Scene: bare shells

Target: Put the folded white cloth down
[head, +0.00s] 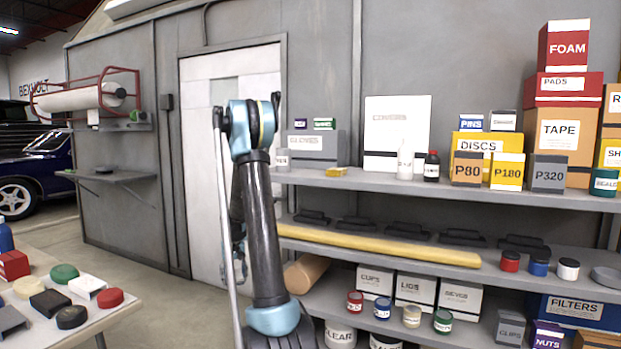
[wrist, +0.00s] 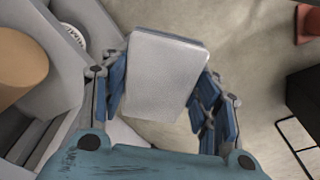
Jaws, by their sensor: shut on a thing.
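The folded white cloth (wrist: 160,75) is a pale, rounded rectangular block in the middle of the wrist view. My gripper (wrist: 163,92) has a blue finger on each side of it and is shut on it. The cloth is held in the air, with the concrete floor showing beyond it. In the head view my arm rises in front of the shelves and hides the gripper's fingers and the cloth.
A grey shelf unit (head: 340,180) with boxes and jars stands at the right. A table (head: 45,335) with several small blocks is at lower left. A wall shelf (head: 110,177) is beyond.

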